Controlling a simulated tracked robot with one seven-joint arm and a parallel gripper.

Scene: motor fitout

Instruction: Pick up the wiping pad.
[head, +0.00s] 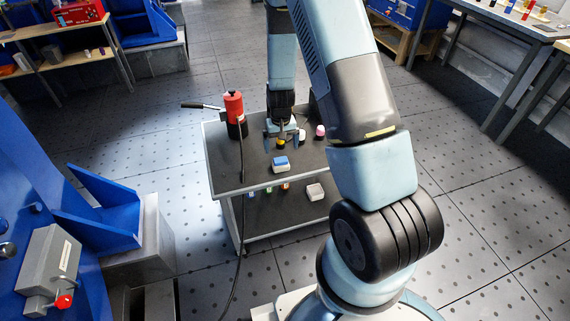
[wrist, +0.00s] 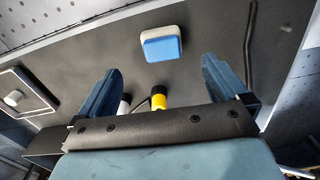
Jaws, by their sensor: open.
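The wiping pad (head: 281,163), blue on one face and white around it, lies on the dark top of a grey cart (head: 240,180). In the wrist view the wiping pad (wrist: 162,48) lies flat beyond the fingertips, roughly centred between them. My gripper (head: 282,141) points down over the cart top, behind the pad in the head view. Its two blue fingers (wrist: 161,68) are spread wide with nothing held. They are apart from the pad.
A yellow-and-black item (wrist: 158,101) stands close to my fingers. A pink-and-white item (head: 320,131) stands to the right. A red-and-black pump-like tool (head: 234,108) with a dark hose stands on the cart's left. The lower shelf holds a pale block (head: 315,191) and small coloured items.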

